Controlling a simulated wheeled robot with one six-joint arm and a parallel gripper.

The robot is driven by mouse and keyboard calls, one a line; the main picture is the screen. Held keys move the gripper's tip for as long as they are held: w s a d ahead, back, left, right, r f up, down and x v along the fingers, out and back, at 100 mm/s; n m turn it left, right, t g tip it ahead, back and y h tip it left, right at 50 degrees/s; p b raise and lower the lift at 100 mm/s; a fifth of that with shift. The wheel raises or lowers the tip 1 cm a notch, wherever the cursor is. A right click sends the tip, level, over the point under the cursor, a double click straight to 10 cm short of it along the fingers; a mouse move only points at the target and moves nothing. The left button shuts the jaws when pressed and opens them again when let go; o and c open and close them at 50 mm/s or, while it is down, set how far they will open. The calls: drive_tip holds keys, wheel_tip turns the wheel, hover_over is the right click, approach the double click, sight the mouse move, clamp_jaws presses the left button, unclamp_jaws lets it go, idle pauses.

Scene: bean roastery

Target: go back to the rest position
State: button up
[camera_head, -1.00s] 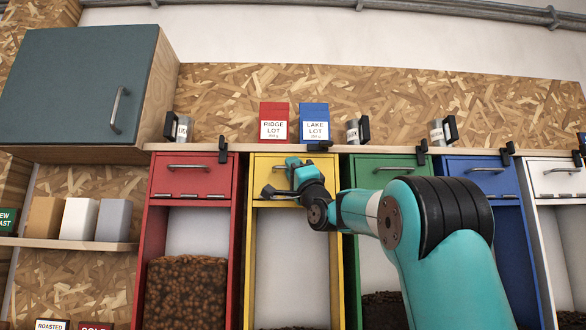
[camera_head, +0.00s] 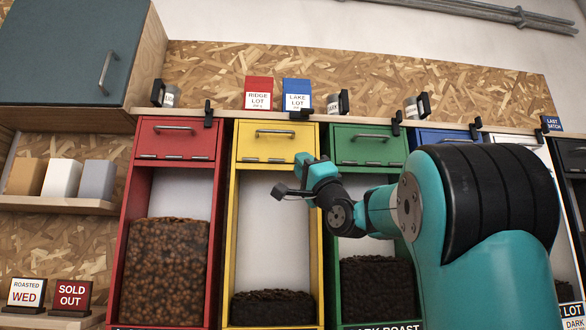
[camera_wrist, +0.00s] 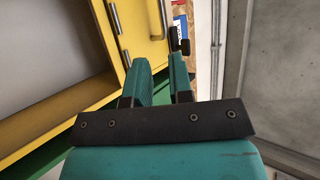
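My gripper (camera_head: 306,168) is in front of the yellow bin (camera_head: 233,205), near its right edge and below its drawer handle (camera_head: 275,133). It holds nothing. In the wrist view its two teal fingers (camera_wrist: 160,75) stand apart with an empty gap between them. The yellow drawer front shows beyond them at the upper left. My arm comes in from the lower right and hides part of the green bin (camera_head: 370,148) and the blue bin (camera_head: 440,136).
A red bin (camera_head: 178,140) stands left of the yellow one. A teal cabinet (camera_head: 65,55) hangs at the upper left.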

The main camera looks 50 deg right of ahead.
drive_tip(key=shift+s+f, duration=0.45)
idle(0.3)
drive_tip(key=w+a+f+n+g+y, duration=0.3)
drive_tip(key=w+a+f+g+y, duration=0.15)
drive_tip(key=a+f, duration=0.5)
drive_tip(key=w+a+f+n+g+y, duration=0.4)
drive_tip(key=w+a+f+g, duration=0.15)
drive_tip(key=a+f, duration=0.35)
drive_tip(key=s+a+f+n+g+y, duration=0.2)
drive_tip(key=a+f+n+g, duration=0.2)
drive_tip(key=a+f, duration=0.5)
drive_tip(key=s+a+f+n+g, duration=0.3)
drive_tip(key=s+a+f+g, duration=0.1)
drive_tip(key=s+f, duration=0.25)
drive_tip(key=s+a+f+n+g, duration=0.3)
drive_tip(key=s+a+f+g, duration=0.15)
drive_tip(key=f, duration=0.35)
drive_tip(key=s+f+n+g+h, duration=0.2)
drive_tip(key=s+f+n+g, duration=0.2)
drive_tip(key=s, duration=0.8)
wheel_tip(320, 180, down, 3)
drive_tip(key=shift+s+a+r+g, duration=0.15)
drive_tip(key=shift+s+g, duration=0.2)
drive_tip(key=shift+s, duration=0.05)
